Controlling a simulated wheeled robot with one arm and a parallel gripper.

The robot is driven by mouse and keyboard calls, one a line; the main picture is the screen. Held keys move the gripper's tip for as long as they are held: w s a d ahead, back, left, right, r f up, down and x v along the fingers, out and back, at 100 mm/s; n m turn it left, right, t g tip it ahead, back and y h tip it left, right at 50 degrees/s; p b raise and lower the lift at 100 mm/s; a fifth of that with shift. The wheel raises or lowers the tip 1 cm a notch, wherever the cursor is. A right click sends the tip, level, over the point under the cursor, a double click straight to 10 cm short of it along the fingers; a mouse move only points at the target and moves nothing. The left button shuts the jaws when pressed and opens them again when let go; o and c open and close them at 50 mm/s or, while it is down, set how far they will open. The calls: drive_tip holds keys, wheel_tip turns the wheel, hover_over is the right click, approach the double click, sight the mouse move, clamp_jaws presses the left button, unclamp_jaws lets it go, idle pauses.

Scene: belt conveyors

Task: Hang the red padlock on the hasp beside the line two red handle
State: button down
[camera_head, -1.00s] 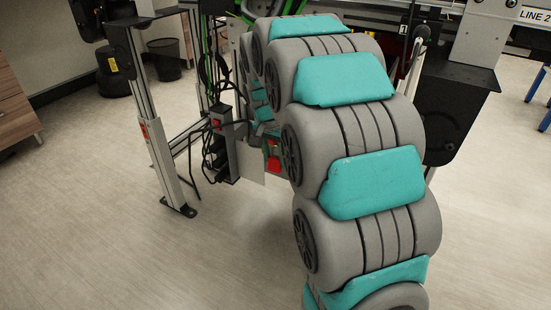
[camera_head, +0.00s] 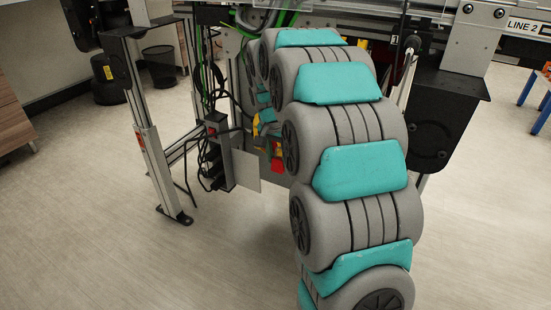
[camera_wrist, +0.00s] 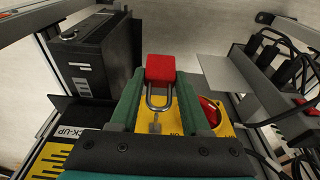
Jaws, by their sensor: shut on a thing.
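In the wrist view the red padlock (camera_wrist: 160,68) is between the green fingers of my gripper (camera_wrist: 160,85), which is shut on it. Its grey shackle (camera_wrist: 158,100) points down the picture, over a yellow plate (camera_wrist: 183,100). A small grey tab (camera_wrist: 155,126), which looks like the hasp, is just below the shackle's end; I cannot tell whether they touch. The round red handle (camera_wrist: 210,111) is on the yellow plate to the right of the right finger. In the head view my arm hides the gripper, and a small red part (camera_head: 278,167) shows left of the arm.
A black box (camera_wrist: 95,55) is at upper left in the wrist view, with a pick-up label (camera_wrist: 80,140) below. A grey panel (camera_wrist: 235,80) and black plugs with cables (camera_wrist: 285,70) are on the right. A conveyor leg (camera_head: 150,150) stands left in the head view.

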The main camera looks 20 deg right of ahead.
drive_tip(key=shift+w+d+f+p, duration=0.15)
drive_tip(key=shift+w+d+f, duration=0.1)
drive_tip(key=shift+w+d, duration=0.45)
drive_tip(key=shift+w+d+f+p, duration=0.1)
drive_tip(key=shift+w+d+f, duration=0.1)
drive_tip(key=shift+w+d, duration=0.45)
drive_tip(key=shift+w+d+f+p, duration=0.15)
drive_tip(key=shift+w+d+f, duration=0.2)
drive_tip(key=shift+d, duration=0.55)
drive_tip(key=shift+r, duration=0.1)
drive_tip(key=shift+c, duration=1.4)
unclamp_jaws()
drive_tip(key=shift+r, duration=0.1)
